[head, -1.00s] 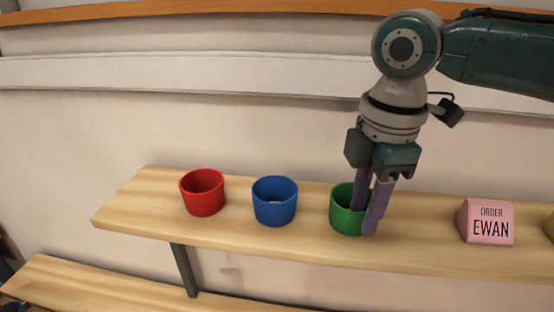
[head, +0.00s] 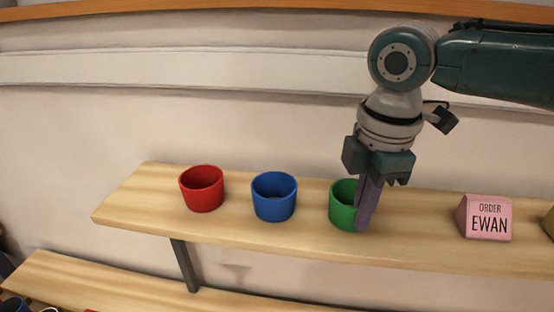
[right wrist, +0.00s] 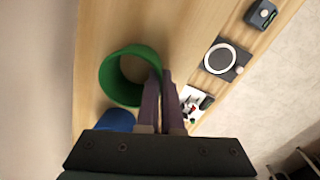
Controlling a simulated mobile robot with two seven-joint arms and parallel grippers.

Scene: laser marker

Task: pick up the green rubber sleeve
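The green rubber sleeve (head: 341,205) is a short open-topped ring standing upright on the upper wooden shelf, right of the blue sleeve. My right gripper (head: 362,226) points down at its right side. In the right wrist view the fingers (right wrist: 161,75) are close together at the wall of the green sleeve (right wrist: 108,78), one inside the rim and one outside. The gripper looks shut on that wall. The sleeve still appears to rest on the shelf. My left gripper is not in view.
A blue sleeve (head: 274,200) and a red sleeve (head: 202,190) stand to the left on the shelf (head: 310,233). A pink order block (head: 486,218) reading EWAN stands to the right. The wall is close behind. The right wrist view shows a dark plate with a disc (right wrist: 220,58).

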